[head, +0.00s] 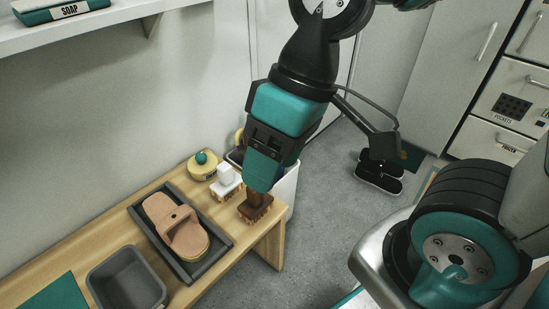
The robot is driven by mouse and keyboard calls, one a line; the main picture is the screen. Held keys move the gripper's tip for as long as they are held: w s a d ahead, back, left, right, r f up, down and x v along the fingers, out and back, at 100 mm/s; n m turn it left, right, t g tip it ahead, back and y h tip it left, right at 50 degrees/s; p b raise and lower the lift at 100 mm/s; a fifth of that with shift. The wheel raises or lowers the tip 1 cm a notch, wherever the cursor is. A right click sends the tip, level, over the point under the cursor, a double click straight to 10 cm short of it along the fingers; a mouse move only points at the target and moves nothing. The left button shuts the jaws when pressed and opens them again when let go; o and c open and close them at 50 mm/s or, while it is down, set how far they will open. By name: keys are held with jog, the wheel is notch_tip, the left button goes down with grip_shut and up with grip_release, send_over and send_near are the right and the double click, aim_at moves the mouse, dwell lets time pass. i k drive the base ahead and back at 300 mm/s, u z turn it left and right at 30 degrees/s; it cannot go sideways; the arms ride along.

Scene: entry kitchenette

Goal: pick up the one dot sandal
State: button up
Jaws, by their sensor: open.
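A tan sandal (176,228) with a wide strap lies in a dark grey tray (222,240) on the wooden bench. One small dark dot shows on its strap. A pair of black footwear (378,176) stands on the floor at the right; a tiny pale mark shows there, too small to read. My gripper (262,182) points down over the right end of the bench, to the right of the tan sandal and apart from it. It is open; its fingertips are hard to make out against the brown brush (256,208) below or behind them.
On the bench (105,237) are a white-topped brush (227,180), a yellow tin (202,166) with a teal knob, an empty grey bin (128,281) and a teal mat (52,295). A shelf (100,28) hangs above. A white container (285,185) stands beyond the bench end. Grey floor is open at right.

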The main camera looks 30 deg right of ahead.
aim_at(180, 228)
jog(key=k, duration=1.25)
jog(key=u, duration=0.85)
jog(key=i, duration=1.45)
jog(key=z, duration=0.85)
